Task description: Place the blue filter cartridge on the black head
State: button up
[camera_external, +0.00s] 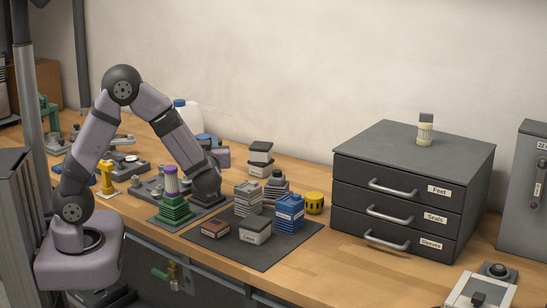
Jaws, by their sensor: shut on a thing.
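The blue block-shaped piece with a pale label (290,213), which looks like the blue filter cartridge, stands upright on the dark mat (262,258). My gripper (209,199) is low over the bench, left of the mat and right of a green finned piece (174,208) with a purple top. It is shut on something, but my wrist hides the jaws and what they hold. Which dark part is the black head, I cannot tell.
Grey finned pieces (247,199), a box (255,230), a brown box (215,229) and a yellow knob (315,203) crowd the mat area. A dark drawer cabinet (390,235) blocks the right. The bench front (300,262) beside it is clear.

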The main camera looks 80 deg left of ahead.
jog(key=shift+f, duration=2.05)
jog(key=shift+f, duration=0.2)
jog(key=o, duration=1.1)
jog(key=shift+r, duration=0.2)
jog(key=d+b, duration=0.2)
jog(key=d, duration=1)
